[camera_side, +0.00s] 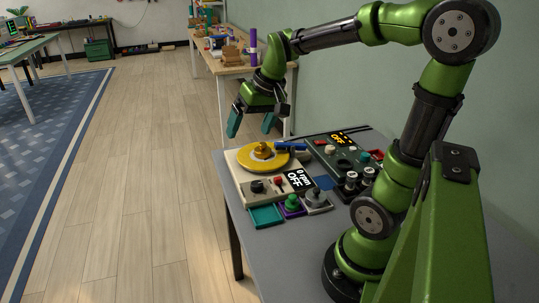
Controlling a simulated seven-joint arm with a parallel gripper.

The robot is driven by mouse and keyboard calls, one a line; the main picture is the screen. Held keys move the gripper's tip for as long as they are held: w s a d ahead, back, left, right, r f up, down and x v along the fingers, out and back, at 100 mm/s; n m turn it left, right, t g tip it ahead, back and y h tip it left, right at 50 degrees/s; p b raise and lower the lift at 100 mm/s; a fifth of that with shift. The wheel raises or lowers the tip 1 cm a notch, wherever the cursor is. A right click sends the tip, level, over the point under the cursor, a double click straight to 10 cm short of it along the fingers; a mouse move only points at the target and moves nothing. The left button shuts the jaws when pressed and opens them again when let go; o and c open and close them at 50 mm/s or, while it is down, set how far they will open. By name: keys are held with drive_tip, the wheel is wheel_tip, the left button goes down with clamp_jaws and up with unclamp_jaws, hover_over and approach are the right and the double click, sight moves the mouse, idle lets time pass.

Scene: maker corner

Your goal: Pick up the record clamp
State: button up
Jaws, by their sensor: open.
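What looks like the record clamp is a small brass-coloured piece (262,147) at the middle of the yellow platter (247,161) of a turntable (238,171). It is small in the picture, so its exact shape is hard to tell. My gripper (251,123) is open, with teal fingertips pointing down. In the picture it is above the platter and a little left of the brass piece. The gap between the fingers looks empty, and the fingers appear apart from the turntable. How far they are from the piece in depth cannot be told.
A blue arm (290,146) lies over the platter's right side. A black control box (342,157) with knobs stands to the right. A teal tray (266,216), a green knob (292,202) on a purple base and a grey one (318,197) sit in front.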

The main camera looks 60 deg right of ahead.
sight(263, 143)
drive_tip(key=w+d+f+n+g, duration=0.1)
drive_tip(key=w+d+n, duration=0.15)
drive_tip(key=d, duration=0.65)
drive_tip(key=w+d+n+g, duration=0.2)
drive_tip(key=d+n, duration=0.1)
drive_tip(key=d, duration=0.7)
drive_tip(key=f, duration=0.3)
drive_tip(key=w+f, duration=0.1)
drive_tip(key=f, duration=0.7)
drive_tip(key=shift+w+f, duration=0.15)
drive_tip(key=shift+w, duration=0.25)
drive_tip(key=shift+w+d+f, duration=0.1)
drive_tip(key=shift+w+f, duration=0.1)
drive_tip(key=shift+f, duration=1.15)
drive_tip(key=shift+w+f, duration=0.15)
drive_tip(key=shift+f, duration=1.15)
drive_tip(key=shift+r, duration=0.1)
drive_tip(key=c, duration=1.3)
